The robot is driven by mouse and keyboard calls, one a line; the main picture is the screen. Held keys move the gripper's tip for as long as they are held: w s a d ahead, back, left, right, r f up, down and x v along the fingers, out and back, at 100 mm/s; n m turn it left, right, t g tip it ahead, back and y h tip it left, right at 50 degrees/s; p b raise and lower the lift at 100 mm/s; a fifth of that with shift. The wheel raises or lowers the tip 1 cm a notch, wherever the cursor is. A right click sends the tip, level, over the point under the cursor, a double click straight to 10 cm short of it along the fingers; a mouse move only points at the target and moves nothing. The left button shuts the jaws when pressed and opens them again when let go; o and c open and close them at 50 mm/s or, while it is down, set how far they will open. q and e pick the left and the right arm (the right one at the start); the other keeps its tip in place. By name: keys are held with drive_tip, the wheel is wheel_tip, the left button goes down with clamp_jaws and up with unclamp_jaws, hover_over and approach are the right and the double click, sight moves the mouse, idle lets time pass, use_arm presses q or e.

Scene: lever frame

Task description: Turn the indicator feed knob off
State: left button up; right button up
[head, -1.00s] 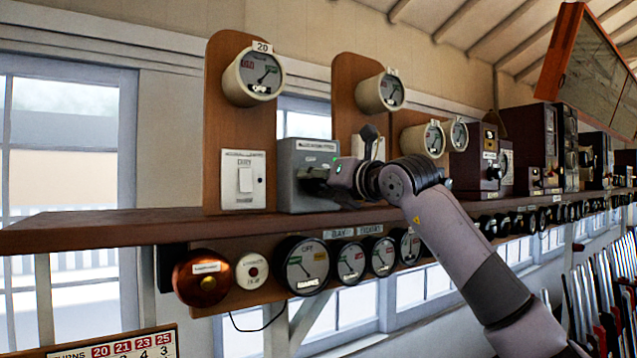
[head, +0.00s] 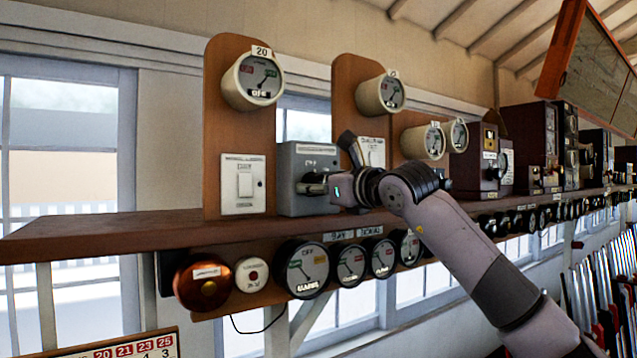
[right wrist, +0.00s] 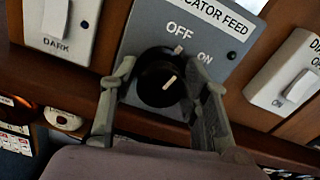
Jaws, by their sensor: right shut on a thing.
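The grey indicator feed box (head: 296,166) stands on the shelf in the head view; it also fills the middle of the right wrist view (right wrist: 140,45), labelled OFF and ON. Its round black knob (right wrist: 160,83) has a white pointer line slanting up and right, between the directions of OFF and ON. My right gripper (right wrist: 158,92) is shut on the knob, one finger on each side. In the head view my right gripper (head: 324,187) is at the front of the box and partly covers the knob (head: 313,184). My left gripper is not in view.
A white switch plate (head: 243,184) is left of the box, and another white switch (right wrist: 285,75) is close on its right. The wooden shelf (head: 120,230) runs below, with a copper bell (head: 200,280) and several dials under it. Round gauges (head: 252,80) hang above.

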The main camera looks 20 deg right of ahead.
drive_tip(key=shift+n, duration=1.4)
drive_tip(key=o, duration=2)
drive_tip(key=shift+o, duration=0.2)
